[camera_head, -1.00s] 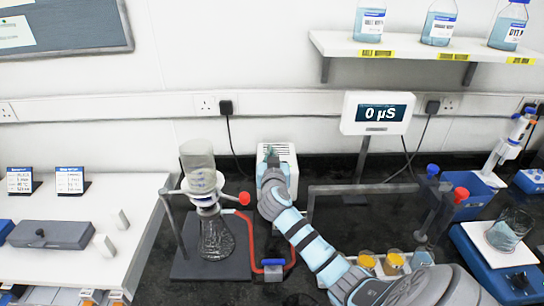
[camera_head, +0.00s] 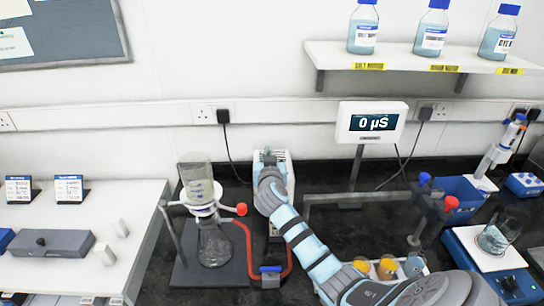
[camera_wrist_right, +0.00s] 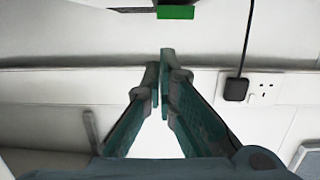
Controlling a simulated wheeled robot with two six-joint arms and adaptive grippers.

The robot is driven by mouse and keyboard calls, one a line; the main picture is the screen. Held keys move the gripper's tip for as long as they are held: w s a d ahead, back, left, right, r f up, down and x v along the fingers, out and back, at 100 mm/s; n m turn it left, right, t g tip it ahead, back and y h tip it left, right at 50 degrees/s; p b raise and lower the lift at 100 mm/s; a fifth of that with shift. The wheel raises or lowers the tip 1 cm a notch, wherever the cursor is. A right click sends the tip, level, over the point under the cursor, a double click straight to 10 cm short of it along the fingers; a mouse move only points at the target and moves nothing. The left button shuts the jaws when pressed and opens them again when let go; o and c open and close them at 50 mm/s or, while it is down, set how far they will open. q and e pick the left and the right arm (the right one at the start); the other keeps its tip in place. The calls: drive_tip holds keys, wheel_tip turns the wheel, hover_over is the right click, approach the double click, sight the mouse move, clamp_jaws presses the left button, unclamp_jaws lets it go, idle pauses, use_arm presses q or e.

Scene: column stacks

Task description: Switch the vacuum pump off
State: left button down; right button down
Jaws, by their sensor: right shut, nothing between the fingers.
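The vacuum pump is most likely the white box (camera_head: 286,160) against the back wall, with my right arm in front of much of it. My right gripper (camera_head: 267,155) is over its top, fingers shut with nothing between them; I cannot tell whether they touch it. In the right wrist view the gripper (camera_wrist_right: 160,60) has its fingertips together. A green block (camera_wrist_right: 176,12) on a pale surface shows just beyond the tips; it may be the pump's switch. My left gripper is not in view.
A filter flask (camera_head: 214,243) with a funnel stands left of the pump, and a red hose (camera_head: 243,243) runs beside it. A meter reading 0 µS (camera_head: 371,122) stands to the right.

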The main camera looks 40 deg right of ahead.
drive_tip(key=s+a+r, duration=0.5)
drive_tip(key=s, duration=0.2)
drive_tip(key=shift+s+a+r, duration=0.15)
drive_tip(key=shift+a, duration=0.05)
